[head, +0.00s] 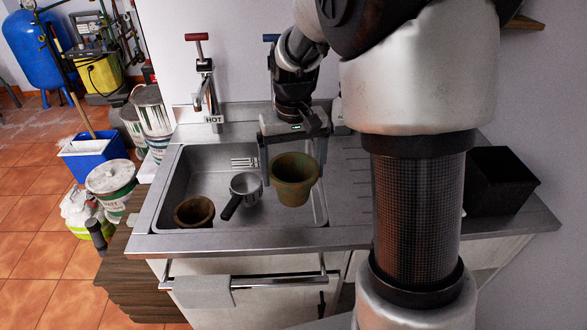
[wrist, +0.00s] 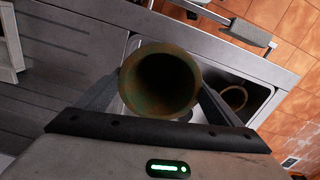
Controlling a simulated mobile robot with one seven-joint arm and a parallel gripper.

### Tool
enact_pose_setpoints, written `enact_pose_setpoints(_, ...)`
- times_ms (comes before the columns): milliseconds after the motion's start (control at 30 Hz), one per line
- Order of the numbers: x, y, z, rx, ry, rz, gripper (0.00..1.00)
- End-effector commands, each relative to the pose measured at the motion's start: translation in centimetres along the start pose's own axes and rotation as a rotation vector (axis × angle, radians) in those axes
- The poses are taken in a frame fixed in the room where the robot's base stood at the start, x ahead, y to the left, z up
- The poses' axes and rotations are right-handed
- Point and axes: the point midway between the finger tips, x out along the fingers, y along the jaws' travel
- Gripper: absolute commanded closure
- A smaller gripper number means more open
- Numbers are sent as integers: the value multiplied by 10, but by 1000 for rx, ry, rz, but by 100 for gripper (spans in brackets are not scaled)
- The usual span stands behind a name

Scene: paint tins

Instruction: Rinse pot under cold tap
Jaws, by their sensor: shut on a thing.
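My gripper (head: 294,168) is shut on a green-brown pot (head: 293,188), with one finger on each side. The pot is upright and held over the right part of the sink. In the wrist view the pot (wrist: 160,84) shows its open mouth; its inside is too dark to make out. The blue-handled tap (head: 271,38) is mostly hidden behind my arm, so I cannot see its spout or any water. A red-handled tap (head: 203,75) labelled HOT stands at the back left of the sink.
A black box (head: 499,180) stands on the counter at right. Paint tins (head: 110,180) and a blue bucket (head: 92,158) stand at left.

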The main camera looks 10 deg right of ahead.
Motion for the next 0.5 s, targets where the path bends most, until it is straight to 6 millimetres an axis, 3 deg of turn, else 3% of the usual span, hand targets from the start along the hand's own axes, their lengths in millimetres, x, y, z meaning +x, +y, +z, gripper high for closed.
enact_pose_setpoints(100,-2,-4,-2,1,17,0,35)
enact_pose_setpoints(300,18,-17,-24,43,177,2,35)
enact_pose_setpoints(500,29,-11,-38,119,353,16,35)
